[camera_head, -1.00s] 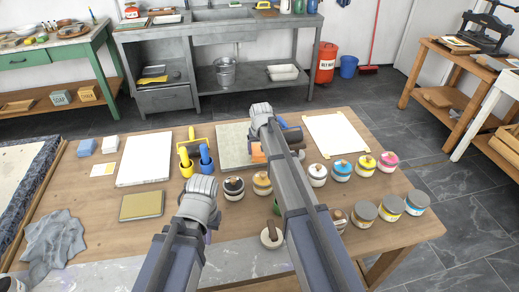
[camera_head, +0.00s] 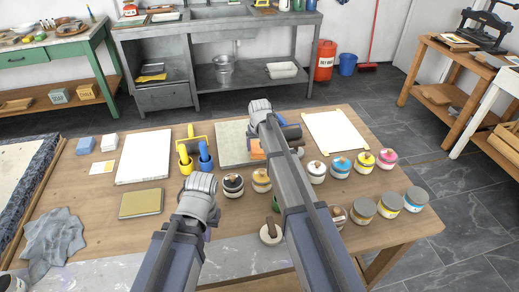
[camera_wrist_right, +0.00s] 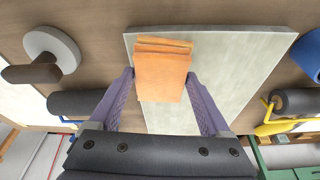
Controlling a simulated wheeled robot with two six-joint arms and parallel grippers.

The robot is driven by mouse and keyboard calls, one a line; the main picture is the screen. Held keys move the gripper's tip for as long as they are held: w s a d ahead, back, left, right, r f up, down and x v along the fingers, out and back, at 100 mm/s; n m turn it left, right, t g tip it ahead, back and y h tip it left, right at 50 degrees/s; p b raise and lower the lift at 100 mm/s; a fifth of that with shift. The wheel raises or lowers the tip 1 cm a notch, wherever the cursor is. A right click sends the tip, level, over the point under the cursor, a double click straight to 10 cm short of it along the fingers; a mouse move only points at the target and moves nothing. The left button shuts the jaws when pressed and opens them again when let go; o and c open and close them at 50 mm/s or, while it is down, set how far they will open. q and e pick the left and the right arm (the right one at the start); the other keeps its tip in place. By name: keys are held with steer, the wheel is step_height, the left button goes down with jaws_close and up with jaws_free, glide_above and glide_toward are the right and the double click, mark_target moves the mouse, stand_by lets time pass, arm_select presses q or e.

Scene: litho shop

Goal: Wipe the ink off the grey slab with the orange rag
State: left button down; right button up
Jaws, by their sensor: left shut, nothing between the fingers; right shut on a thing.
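The grey slab (camera_head: 232,143) lies flat on the wooden table, beyond my arms and partly hidden by my right arm. It fills the middle of the right wrist view (camera_wrist_right: 235,70), pale grey-green, with no clear ink mark on the part that shows. The orange rag (camera_wrist_right: 162,68), a folded pad, is between the purple fingers of my right gripper (camera_wrist_right: 160,78), over the slab near one edge. I cannot tell whether it touches the slab. A bit of the rag shows in the head view (camera_head: 256,150). My left gripper (camera_head: 198,205) is over the near table, shut and empty, its fingers mostly hidden.
Yellow and blue-handled rollers (camera_head: 193,155) stand left of the slab. Several ink jars (camera_head: 341,168) stand to its right and nearer. A white sheet (camera_head: 335,135) lies to the right. A white board (camera_head: 144,157) and crumpled grey cloth (camera_head: 52,240) lie left.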

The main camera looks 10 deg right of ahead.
arm_select(q)
steer(key=shift+r, duration=0.1)
arm_select(e)
steer(key=shift+w+r, duration=0.1)
steer(key=shift+w, duration=0.05)
